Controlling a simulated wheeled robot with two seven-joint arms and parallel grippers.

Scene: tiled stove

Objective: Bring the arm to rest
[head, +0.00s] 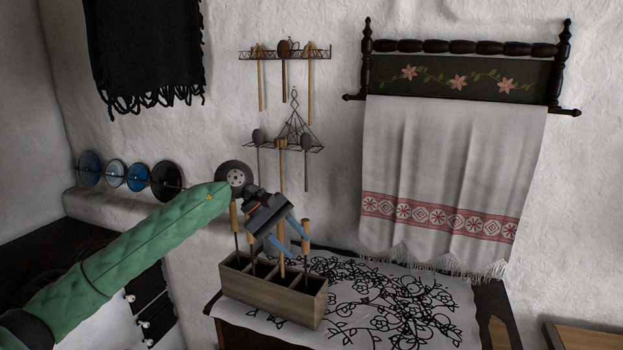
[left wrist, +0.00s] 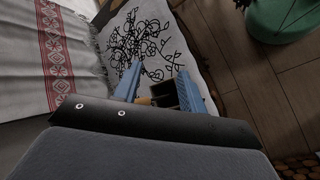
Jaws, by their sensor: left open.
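My left arm, in a green quilted sleeve, reaches in from the left in the head view. My left gripper (head: 286,238) is open, its two blue fingers apart and pointing down. It is over or in front of the wooden box (head: 262,297), among the handles that stand in it; the exact gap cannot be told. In the left wrist view the open fingers (left wrist: 160,88) show part of the dark box between them. I see nothing held. My right gripper is not in view.
The box has compartments with several wooden-handled tools, one handle (head: 234,216) at its left. It stands on a patterned cloth (head: 400,310). Wall racks (head: 285,54) with utensils, a towel (head: 450,170) and a row of plates (head: 89,168) are behind. The cloth's right part is clear.

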